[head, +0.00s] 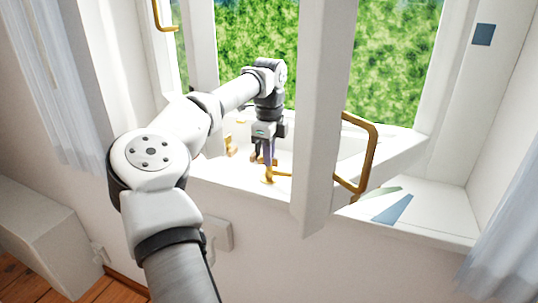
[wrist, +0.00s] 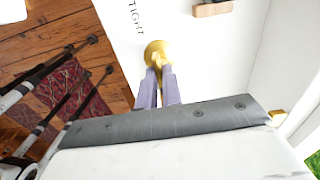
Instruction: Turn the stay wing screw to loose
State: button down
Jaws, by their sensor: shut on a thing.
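The stay wing screw is a gold-coloured knob (wrist: 156,50) on the white sill in the wrist view, with a wing standing up between my fingers. In the head view a gold fitting (head: 268,177) shows just under my gripper (head: 264,158). My gripper's two purple-grey fingers (wrist: 159,86) are shut on the wing screw. The fingers hide part of the wing. The word "TIGHT" (wrist: 136,17) is printed on the white surface, up and left of the screw in the wrist view.
An open white window frame (head: 325,120) with a gold handle (head: 372,150) stands right of my gripper. Another brass fitting (head: 230,147) lies to its left. Blue and green flat pieces (head: 393,208) lie on the right sill. Curtains hang at both sides.

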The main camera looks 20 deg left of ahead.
jog(key=c, duration=1.6)
grip_release()
jog(key=shift+o, duration=0.2)
notch_tip(320, 180, up, 14)
jog(key=shift+f, duration=0.1)
